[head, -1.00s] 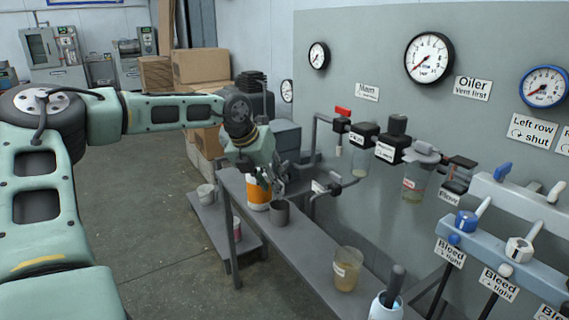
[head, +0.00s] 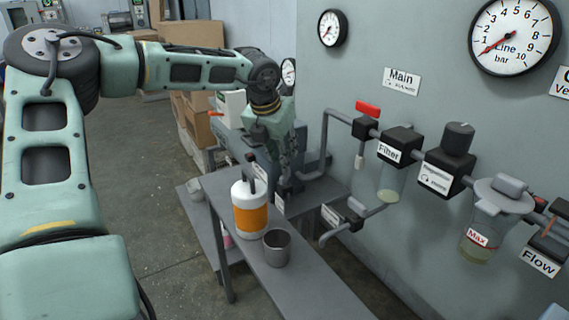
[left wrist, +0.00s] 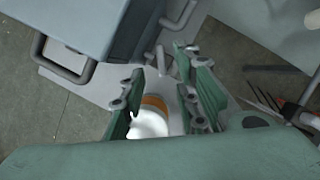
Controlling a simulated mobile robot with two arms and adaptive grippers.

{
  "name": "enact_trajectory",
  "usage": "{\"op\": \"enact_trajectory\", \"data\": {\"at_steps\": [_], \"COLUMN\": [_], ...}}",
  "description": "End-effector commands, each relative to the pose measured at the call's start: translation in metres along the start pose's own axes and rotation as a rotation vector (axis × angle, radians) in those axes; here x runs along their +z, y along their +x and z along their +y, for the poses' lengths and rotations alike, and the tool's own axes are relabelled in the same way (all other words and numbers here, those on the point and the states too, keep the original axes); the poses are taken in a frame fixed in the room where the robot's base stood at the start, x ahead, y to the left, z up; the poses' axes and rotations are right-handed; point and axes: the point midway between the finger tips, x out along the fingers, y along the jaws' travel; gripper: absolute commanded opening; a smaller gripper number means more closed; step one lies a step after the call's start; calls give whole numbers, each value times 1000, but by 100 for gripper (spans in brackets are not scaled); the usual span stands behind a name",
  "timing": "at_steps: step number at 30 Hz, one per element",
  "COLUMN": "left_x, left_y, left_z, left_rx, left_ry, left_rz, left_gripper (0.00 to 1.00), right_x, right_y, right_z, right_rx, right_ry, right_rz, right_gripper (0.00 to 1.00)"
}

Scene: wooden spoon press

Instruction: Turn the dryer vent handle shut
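My left gripper (head: 287,180) points down over the far end of the grey bench, behind and right of a white jug with an orange band (head: 250,210). In the left wrist view its two fingers (left wrist: 165,75) stand apart with nothing between their tips; the jug (left wrist: 150,122) shows below, between the fingers. A blue-grey box (left wrist: 95,25) with a bent grey bar handle (left wrist: 65,72) is at upper left there. In the head view, a white-and-grey unit with an orange lever (head: 216,113) stands behind my gripper. I cannot tell which part is the dryer vent handle; my arm may hide it.
A grey cup (head: 277,248) stands beside the jug on the bench (head: 310,285). Pipes, a filter (head: 392,180) and a red main lever (head: 368,108) line the wall panel at right. Cardboard boxes (head: 190,35) stand behind. Floor at left is clear.

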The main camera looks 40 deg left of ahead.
Motion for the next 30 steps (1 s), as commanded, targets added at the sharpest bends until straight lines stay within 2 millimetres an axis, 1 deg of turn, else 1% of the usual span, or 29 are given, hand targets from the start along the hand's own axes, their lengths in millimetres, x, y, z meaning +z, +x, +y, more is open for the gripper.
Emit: {"op": "enact_trajectory", "data": {"at_steps": [1, 6, 12, 17, 25, 30], "left_x": [-1, -2, -1, 0, 0, 0], "left_y": [8, 37, 62, 70, 70, 70], "left_z": [0, 0, 0, 0, 0, 0], "left_rx": [1, 1, 1, -1, -1, -1], "left_ry": [-1, -1, -1, -1, -1, -1], "left_rz": [4, 5, 3, 0, 0, 0], "left_gripper": [29, 29, 29, 29, 28, 13], "right_x": [0, -3, -6, -7, -7, -7], "right_y": [0, -3, -6, -6, -7, -7], "right_z": [1, 1, 1, 1, 1, 1], "right_rx": [1, 1, 1, 1, 2, 2], "right_ry": [0, 1, 1, 1, 1, 2], "right_rz": [0, 3, 5, 5, 5, 6], "right_gripper": [0, 0, 0, 0, 0, 0]}}
